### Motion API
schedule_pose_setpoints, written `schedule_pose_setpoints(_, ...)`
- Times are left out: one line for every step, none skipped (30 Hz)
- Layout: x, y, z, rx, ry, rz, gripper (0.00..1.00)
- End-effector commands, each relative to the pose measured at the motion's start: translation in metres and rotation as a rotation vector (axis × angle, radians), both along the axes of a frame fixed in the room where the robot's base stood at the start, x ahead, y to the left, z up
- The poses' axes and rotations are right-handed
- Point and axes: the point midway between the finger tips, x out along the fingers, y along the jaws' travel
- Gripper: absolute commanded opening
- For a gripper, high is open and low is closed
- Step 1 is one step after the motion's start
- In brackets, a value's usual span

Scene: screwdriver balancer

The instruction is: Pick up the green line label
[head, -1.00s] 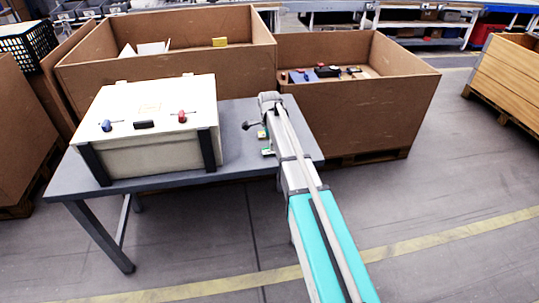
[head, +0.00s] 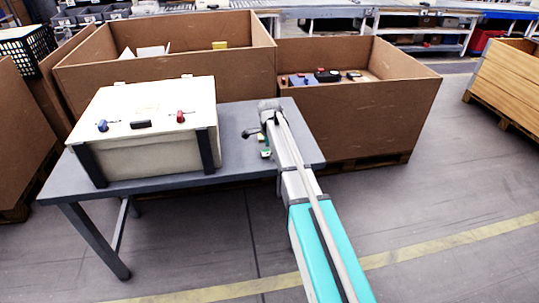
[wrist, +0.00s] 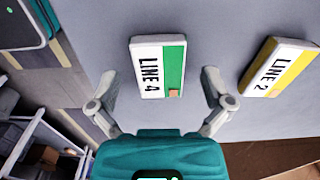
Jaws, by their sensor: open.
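The green line label is a white card with a green stripe, reading "LINE 4" (wrist: 147,72). In the wrist view it lies flat on the grey table, upper middle. My gripper (wrist: 159,78) is open and empty, with one finger on each side of the label and clear gaps to both. I cannot tell the height of the fingertips above the table. In the head view the green label (head: 265,154) is a small patch on the table beside my arm, which partly hides it.
A yellow-striped "LINE 2" label (wrist: 279,69) lies to the right of the green one in the wrist view. A cream box (head: 150,150) stands on the left of the grey table (head: 237,165). Large brown cardboard bins (head: 350,120) stand behind the table.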

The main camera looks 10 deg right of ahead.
Motion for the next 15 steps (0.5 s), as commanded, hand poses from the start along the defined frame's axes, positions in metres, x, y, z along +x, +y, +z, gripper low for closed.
schedule_pose_setpoints(0.0, 0.0, 0.0, 0.0, 0.0, 0.0, 1.0)
schedule_pose_setpoints(0.0, 0.0, 0.0, 0.0, 0.0, 0.0, 1.0)
schedule_pose_setpoints(0.0, 0.0, 0.0, 0.0, 0.0, 0.0, 1.0)
schedule_pose_setpoints(0.0, -0.0001, 0.0, 0.0, 0.0, 0.0, 1.0)
schedule_pose_setpoints(0.0, -0.0001, 0.0, 0.0, 0.0, 0.0, 0.96)
schedule_pose_setpoints(0.0, -0.0001, 0.0, 0.0, 0.0, 0.0, 0.89)
schedule_pose_setpoints(0.0, -0.0001, 0.0, 0.0, 0.0, 0.0, 0.83)
schedule_pose_setpoints(0.0, -0.0001, 0.0, 0.0, 0.0, 0.0, 0.78)
schedule_pose_setpoints(0.0, -0.0001, 0.0, 0.0, 0.0, 0.0, 0.7)
schedule_pose_setpoints(0.0, -0.0001, 0.0, 0.0, 0.0, 0.0, 0.65)
schedule_pose_setpoints(0.0, -0.0001, 0.0, 0.0, 0.0, 0.0, 0.59)
schedule_pose_setpoints(0.0, -0.0002, 0.0, 0.0, 0.0, 0.0, 0.52)
schedule_pose_setpoints(0.0, -0.0002, 0.0, 0.0, 0.0, 0.0, 0.46)
schedule_pose_setpoints(0.0, -0.0002, 0.0, 0.0, 0.0, 0.0, 0.41)
schedule_pose_setpoints(0.0, -0.0002, 0.0, 0.0, 0.0, 0.0, 0.35)
